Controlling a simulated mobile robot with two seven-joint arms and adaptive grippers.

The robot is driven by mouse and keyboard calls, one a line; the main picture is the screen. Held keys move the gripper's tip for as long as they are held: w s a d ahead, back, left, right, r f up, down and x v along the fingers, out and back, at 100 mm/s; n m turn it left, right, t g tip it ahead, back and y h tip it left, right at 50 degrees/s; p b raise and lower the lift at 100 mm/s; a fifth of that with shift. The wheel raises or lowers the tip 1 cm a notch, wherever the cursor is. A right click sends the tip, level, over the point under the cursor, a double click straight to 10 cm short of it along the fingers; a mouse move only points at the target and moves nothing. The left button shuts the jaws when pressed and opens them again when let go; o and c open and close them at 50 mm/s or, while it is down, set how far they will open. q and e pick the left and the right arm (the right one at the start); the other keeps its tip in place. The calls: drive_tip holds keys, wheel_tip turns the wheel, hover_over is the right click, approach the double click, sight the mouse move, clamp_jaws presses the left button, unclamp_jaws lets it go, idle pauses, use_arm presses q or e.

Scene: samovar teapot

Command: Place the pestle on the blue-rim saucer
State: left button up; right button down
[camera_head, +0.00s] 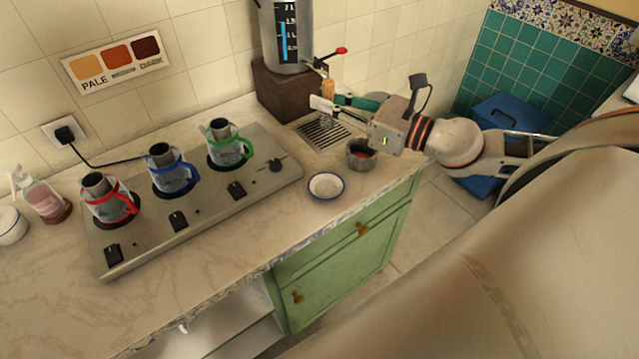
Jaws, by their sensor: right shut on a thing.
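The blue-rim saucer (326,187) is small and white with a dark blue edge. It stands empty on the counter, right of the stove. My right gripper (328,100) reaches in from the right, above the metal drip grate. It is shut on a small light-brown upright piece, which looks like the pestle (327,88). The fingers hide the pestle's lower part. The gripper is behind the saucer and apart from it. My left gripper is not in view.
A grey bowl (361,154) with something reddish inside stands right of the saucer. A samovar (287,40) with a red-knobbed tap stands on a dark block (283,92). The stove (200,200) holds three glass pots. Counter in front of the saucer is clear.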

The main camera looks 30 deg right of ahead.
wheel_tip(320, 180, down, 19)
drive_tip(key=b, duration=0.5)
drive_tip(key=shift+f, duration=0.4)
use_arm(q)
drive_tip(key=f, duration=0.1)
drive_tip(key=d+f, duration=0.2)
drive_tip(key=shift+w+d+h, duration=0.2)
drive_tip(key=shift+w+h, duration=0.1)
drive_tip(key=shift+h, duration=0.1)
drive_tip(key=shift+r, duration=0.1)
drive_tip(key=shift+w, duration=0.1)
